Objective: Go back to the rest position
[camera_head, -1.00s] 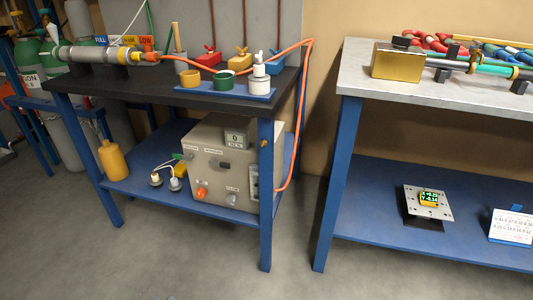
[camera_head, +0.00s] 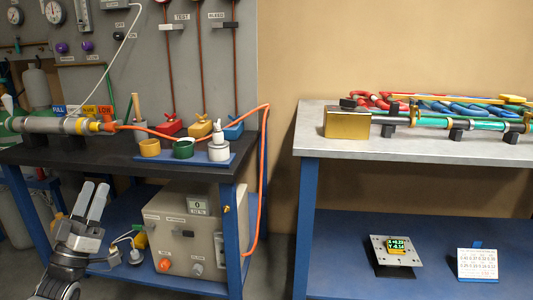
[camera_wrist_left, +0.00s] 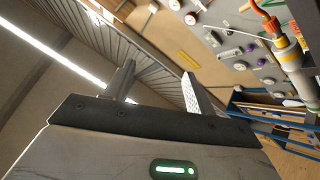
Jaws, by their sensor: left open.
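My left gripper (camera_head: 91,203) shows at the lower left of the head view, pointing up in front of the left bench. Its two pale fingers are open with nothing between them. In the left wrist view the same gripper (camera_wrist_left: 158,90) is open and empty, with the ceiling and wall panel beyond it. My right gripper is not in view.
The left bench (camera_head: 60,153) has a dark top with a cylinder assembly (camera_head: 45,124) and a blue tray of cups. A grey box (camera_head: 180,232) stands on its lower shelf. The right bench (camera_head: 310,142) holds a brass block (camera_head: 347,123) and coils.

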